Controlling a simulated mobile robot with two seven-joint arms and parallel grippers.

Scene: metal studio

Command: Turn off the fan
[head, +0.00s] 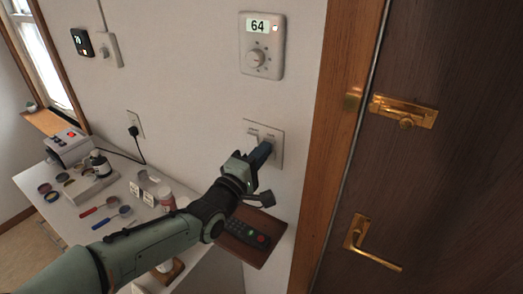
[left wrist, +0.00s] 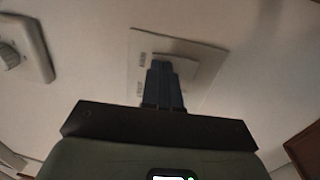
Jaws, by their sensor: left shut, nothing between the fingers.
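A white switch plate (head: 279,138) is on the wall beside the wooden door frame. It has two small labels at its top, too small to read. In the left wrist view the shut fingers (left wrist: 164,72) overlap the plate (left wrist: 206,62) and hide part of a rocker (left wrist: 180,58). I cannot tell whether they touch it. No fan is in view. My right gripper is not in view.
A wall dial unit (head: 261,68) reading 64 is above the plate. A small wooden shelf (head: 262,219) with a remote (head: 245,234) is below. A white table (head: 60,213) with several small items is at left. A dark door (head: 455,180) with brass fittings is at right.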

